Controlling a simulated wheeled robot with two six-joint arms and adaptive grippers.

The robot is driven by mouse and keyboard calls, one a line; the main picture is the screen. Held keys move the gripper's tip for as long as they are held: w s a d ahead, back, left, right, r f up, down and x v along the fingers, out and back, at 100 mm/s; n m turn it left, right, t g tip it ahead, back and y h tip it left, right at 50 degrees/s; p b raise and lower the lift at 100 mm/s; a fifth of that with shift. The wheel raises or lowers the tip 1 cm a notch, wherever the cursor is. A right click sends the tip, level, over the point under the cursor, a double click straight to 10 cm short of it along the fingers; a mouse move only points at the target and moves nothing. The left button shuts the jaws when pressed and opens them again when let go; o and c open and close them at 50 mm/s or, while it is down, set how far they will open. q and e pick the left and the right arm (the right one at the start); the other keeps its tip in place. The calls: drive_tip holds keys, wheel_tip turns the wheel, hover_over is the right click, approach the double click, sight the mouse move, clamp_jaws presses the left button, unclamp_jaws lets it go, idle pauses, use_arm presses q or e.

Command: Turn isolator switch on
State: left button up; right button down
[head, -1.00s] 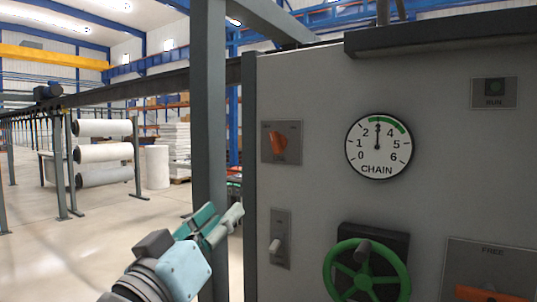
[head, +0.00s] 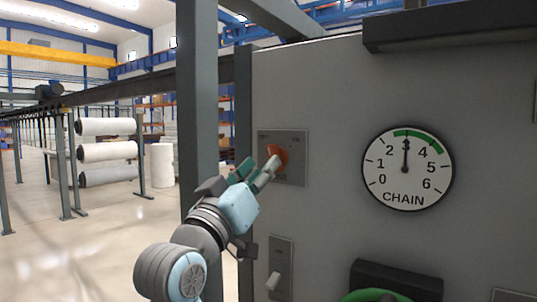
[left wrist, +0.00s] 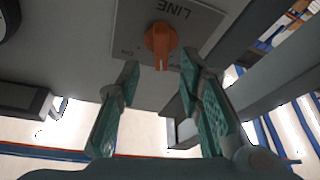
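An orange rotary knob (head: 277,153) sits on a small grey plate (head: 296,165) at the left edge of the panel. In the left wrist view the knob (left wrist: 161,38) is upper centre on its plate, with upside-down LINE lettering; a pale mark on it points down the picture. My left gripper (head: 261,168) is at the knob in the head view and partly overlaps it. Contact cannot be told. My right gripper is not in view.
A round CHAIN gauge (head: 407,168) is right of the knob. A toggle switch (head: 274,281) sits below, and a green handwheel (head: 376,296) is at the bottom. A grey post (head: 197,90) stands just left of the panel. White rolls (head: 106,151) are far left.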

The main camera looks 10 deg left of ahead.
use_arm(q)
drive_tip(key=x, duration=0.3)
drive_tip(key=shift+w+d+r, duration=0.1)
drive_tip(key=shift+w, duration=0.45)
clamp_jaws()
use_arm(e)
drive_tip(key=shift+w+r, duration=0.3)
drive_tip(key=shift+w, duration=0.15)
use_arm(q)
drive_tip(key=shift+m, duration=0.4)
drive_tip(key=shift+m+g+h+p, duration=0.3)
drive_tip(key=shift+m+g+h, duration=0.75)
drive_tip(key=shift+m, duration=1.9)
drive_tip(key=shift+m+g+h+p, duration=0.45)
drive_tip(key=shift+m+h, duration=1.05)
drive_tip(key=shift+m, duration=1.4)
drive_tip(key=shift+m+g+h+p, duration=0.2)
drive_tip(key=shift+m+g+h, duration=0.9)
drive_tip(key=shift+m, duration=1.85)
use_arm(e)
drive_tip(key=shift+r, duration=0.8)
use_arm(q)
drive_tip(key=shift+h, duration=0.25)
